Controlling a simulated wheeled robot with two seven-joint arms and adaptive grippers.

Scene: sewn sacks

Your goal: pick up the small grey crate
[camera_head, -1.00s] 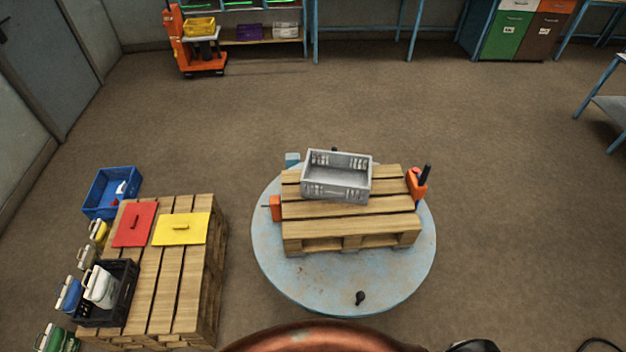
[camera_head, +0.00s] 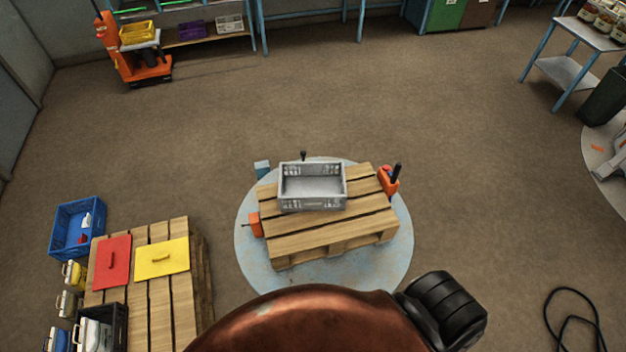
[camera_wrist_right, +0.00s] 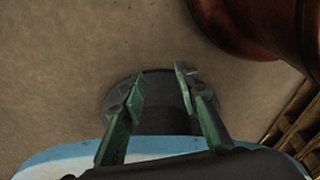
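The small grey crate (camera_head: 312,204) stands upright and looks empty on a wooden pallet (camera_head: 330,239). The pallet rests on a round pale-blue turntable (camera_head: 252,272) ahead of me. My right gripper (camera_wrist_right: 160,82) shows in the right wrist view, with its two green fingers apart and nothing between them. It is over the floor, and the crate does not show in that view. My left gripper is in neither current view.
A second pallet stack (camera_head: 166,290) at the lower left bears a red lid (camera_head: 112,266) and a yellow lid (camera_head: 163,259). A blue crate (camera_head: 62,225) stands behind it. A black cable (camera_head: 570,318) lies on the floor at right. Open floor surrounds the turntable.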

